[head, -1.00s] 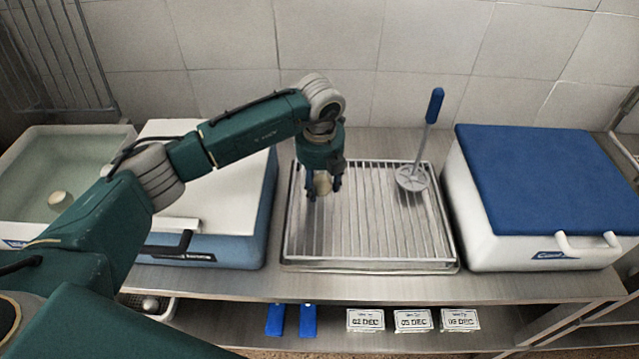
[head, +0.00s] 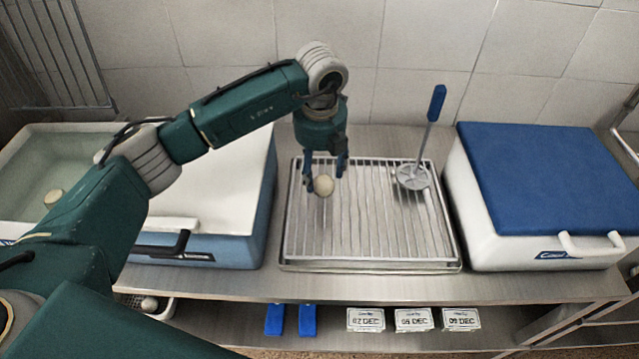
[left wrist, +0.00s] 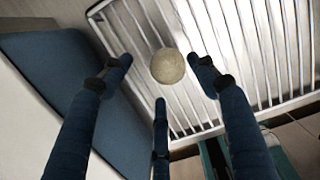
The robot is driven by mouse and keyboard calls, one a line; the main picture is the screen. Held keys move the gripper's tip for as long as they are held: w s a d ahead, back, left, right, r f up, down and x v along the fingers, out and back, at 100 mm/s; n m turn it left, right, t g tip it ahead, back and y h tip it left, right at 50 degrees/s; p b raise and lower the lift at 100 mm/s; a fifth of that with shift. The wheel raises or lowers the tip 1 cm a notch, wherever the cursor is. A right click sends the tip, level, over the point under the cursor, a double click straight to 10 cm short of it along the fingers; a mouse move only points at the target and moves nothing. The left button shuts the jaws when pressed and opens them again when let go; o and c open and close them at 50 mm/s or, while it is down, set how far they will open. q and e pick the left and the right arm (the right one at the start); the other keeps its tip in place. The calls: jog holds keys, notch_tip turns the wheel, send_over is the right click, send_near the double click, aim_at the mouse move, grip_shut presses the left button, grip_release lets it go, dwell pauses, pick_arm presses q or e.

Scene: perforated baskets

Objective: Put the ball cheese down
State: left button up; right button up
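The ball cheese (head: 324,187) is a small, round, cream ball on the slatted metal rack (head: 365,235), left of the rack's middle. My left gripper (head: 326,172) is just above it, fingers pointing down and spread open. In the left wrist view, the ball cheese (left wrist: 167,66) lies beyond the fingertips of my left gripper (left wrist: 161,75), with clear gaps between it and the blue fingers. It appears to rest on the slats; the exact contact is not clear. My right gripper is not in view.
A blue-lidded cooler (head: 545,170) stands at right. A white-topped blue box (head: 225,235) and a basin of liquid (head: 35,170) stand at left. Date labels (head: 413,320) sit on the lower shelf.

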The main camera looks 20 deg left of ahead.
aim_at(320, 182)
pick_arm(q)
jog(key=r, duration=0.2)
jog(key=r+b, duration=0.1)
jog(key=r, duration=0.3)
jog(key=shift+s+d+r, duration=0.2)
jog(key=shift+s, duration=0.15)
jog(key=shift+s+r+b, duration=0.1)
jog(key=shift+r+b, duration=0.2)
jog(key=shift+r, duration=0.25)
